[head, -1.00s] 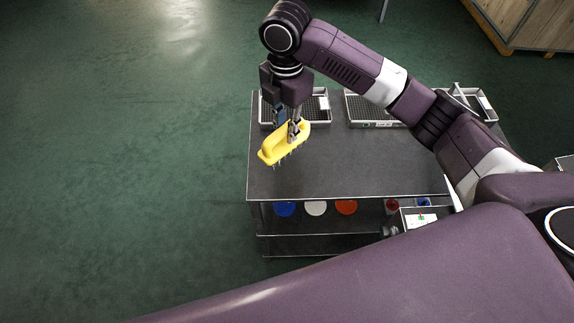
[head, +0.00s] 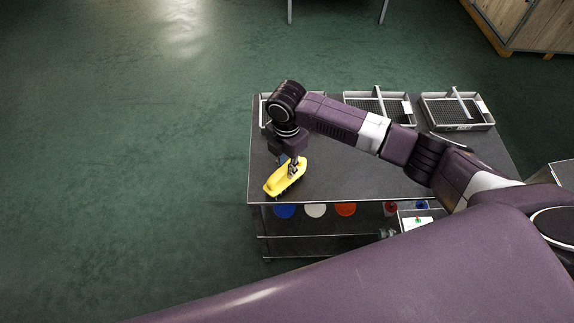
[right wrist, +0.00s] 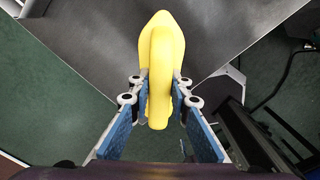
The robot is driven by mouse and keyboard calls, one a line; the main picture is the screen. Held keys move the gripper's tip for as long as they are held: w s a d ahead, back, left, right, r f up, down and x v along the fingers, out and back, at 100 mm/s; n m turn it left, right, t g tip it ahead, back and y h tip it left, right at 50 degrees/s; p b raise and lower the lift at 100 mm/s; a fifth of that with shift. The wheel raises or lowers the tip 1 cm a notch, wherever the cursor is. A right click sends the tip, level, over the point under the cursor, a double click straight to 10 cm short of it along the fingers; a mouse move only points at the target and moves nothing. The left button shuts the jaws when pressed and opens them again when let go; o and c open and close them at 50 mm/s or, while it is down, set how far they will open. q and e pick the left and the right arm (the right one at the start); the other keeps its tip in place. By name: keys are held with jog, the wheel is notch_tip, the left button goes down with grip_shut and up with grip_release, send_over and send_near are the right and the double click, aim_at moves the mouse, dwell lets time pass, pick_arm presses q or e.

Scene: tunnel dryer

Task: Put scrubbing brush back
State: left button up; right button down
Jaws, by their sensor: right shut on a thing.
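The yellow scrubbing brush (head: 285,178) is in my right gripper (head: 293,167), near the front left corner of the grey table (head: 365,180). The gripper is shut on the brush's handle. In the right wrist view the brush (right wrist: 160,60) sits between the two blue-padded fingers of the gripper (right wrist: 160,100), with its tip over the tabletop. The bristles point down in the head view. I cannot tell whether they touch the tabletop. My left gripper is not in view.
Wire-mesh trays, one at the middle (head: 380,122) and one at the right (head: 457,127), stand along the table's back edge. A third is partly hidden behind my arm. Blue (head: 285,211), white (head: 316,210) and red (head: 345,210) round things show below the tabletop. The table's front middle is clear.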

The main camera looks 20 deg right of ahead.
jog(key=shift+f, duration=0.15)
jog(key=c, duration=1.8)
grip_release()
notch_tip(320, 180, up, 12)
jog(key=b, duration=0.1)
jog(key=shift+r, duration=0.2)
